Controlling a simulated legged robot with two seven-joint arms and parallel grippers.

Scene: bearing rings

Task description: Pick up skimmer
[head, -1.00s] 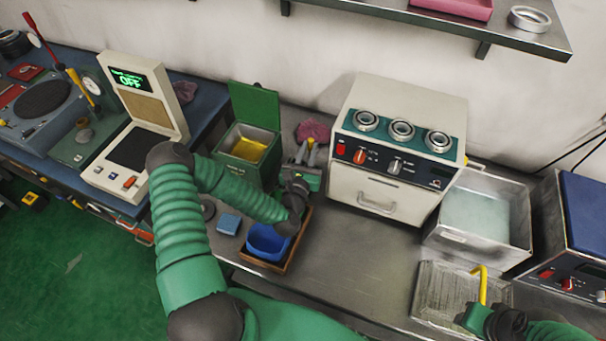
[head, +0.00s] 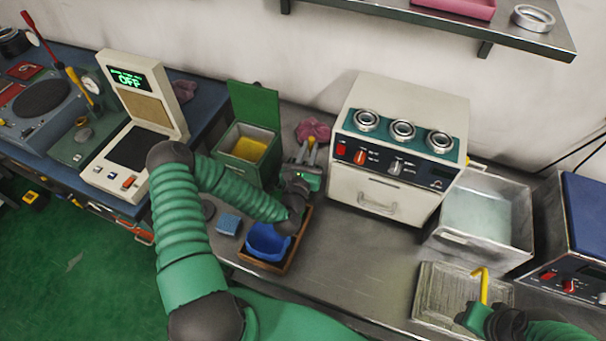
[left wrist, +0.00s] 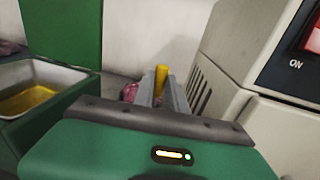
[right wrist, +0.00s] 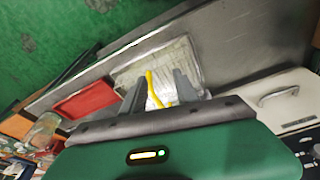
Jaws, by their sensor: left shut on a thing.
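My left gripper (head: 308,168) is between the green bin and the cream machine. In the left wrist view its fingers (left wrist: 161,92) are close together on a yellow handle (left wrist: 161,76). The far part of that tool is hidden, so I cannot tell from its shape whether it is the skimmer. My right gripper (right wrist: 160,88) is low at the right, over the wire-mesh tray. Its fingers are apart, with a yellow bent hook (right wrist: 152,88) between them. The hook also shows in the head view (head: 484,286).
The green bin (head: 250,171) stands open with yellow contents. A blue tub (head: 268,243) in a wooden tray and a blue sponge (head: 229,225) lie close to my left arm. The cream machine (head: 398,150) holds three rings. A metal basin (head: 480,215) is right of it.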

